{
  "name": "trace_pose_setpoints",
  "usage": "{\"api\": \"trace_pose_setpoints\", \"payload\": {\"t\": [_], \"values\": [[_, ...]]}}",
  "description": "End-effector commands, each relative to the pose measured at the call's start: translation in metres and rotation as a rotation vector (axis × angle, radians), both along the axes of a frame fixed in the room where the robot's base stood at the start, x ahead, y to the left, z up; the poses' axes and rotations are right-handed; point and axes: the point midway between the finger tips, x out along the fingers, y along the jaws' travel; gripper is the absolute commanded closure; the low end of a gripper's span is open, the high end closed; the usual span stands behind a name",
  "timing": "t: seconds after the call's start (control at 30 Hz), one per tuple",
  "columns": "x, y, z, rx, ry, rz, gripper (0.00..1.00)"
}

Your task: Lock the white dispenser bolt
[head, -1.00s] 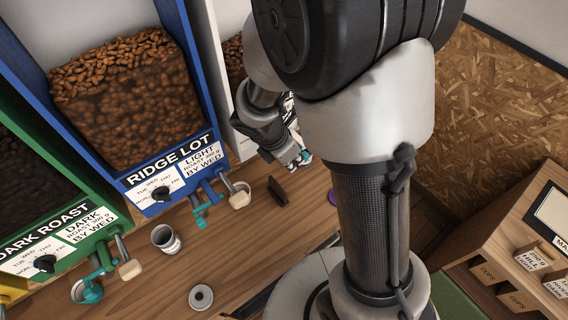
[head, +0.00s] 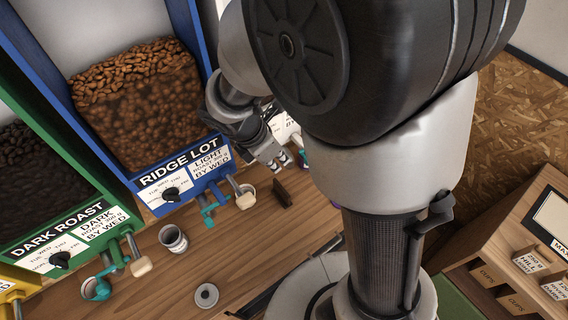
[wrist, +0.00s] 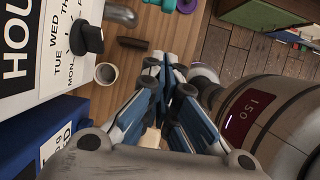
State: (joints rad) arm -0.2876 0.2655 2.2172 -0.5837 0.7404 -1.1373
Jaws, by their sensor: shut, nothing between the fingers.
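The white dispenser (head: 284,126) stands right of the blue one in the head view, mostly hidden behind my arm. In the wrist view its white front (wrist: 35,55) with a black dial is at the upper left. Below that front, a grey curved metal part (wrist: 120,15) and a teal part (wrist: 165,4) show at the top edge. I cannot tell which part is the bolt or how it is set. My gripper (head: 283,162) is shut and empty, near the white dispenser's lower front. In the wrist view its fingertips (wrist: 162,62) are together over the counter, apart from these parts.
The blue dispenser (head: 185,160) has teal and grey fittings and a cream knob (head: 246,201). A white cup (wrist: 106,73) and a dark brown block (wrist: 132,42) are on the wooden counter. A metal cup (head: 173,239) stands further left. A wooden shelf unit (head: 510,265) is at right.

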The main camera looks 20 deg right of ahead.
Motion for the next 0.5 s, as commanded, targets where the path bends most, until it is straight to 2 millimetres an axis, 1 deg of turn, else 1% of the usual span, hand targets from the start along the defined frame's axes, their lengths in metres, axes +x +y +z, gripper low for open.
{"api": "trace_pose_setpoints", "payload": {"t": [0.03,0.2,0.5], "values": [[0.0,0.004,0.008,0.001,-0.004,0.003,1.0],[-0.002,0.008,0.02,0.002,-0.001,0.001,1.0],[-0.003,0.009,0.022,0.0,0.0,0.001,1.0]]}}
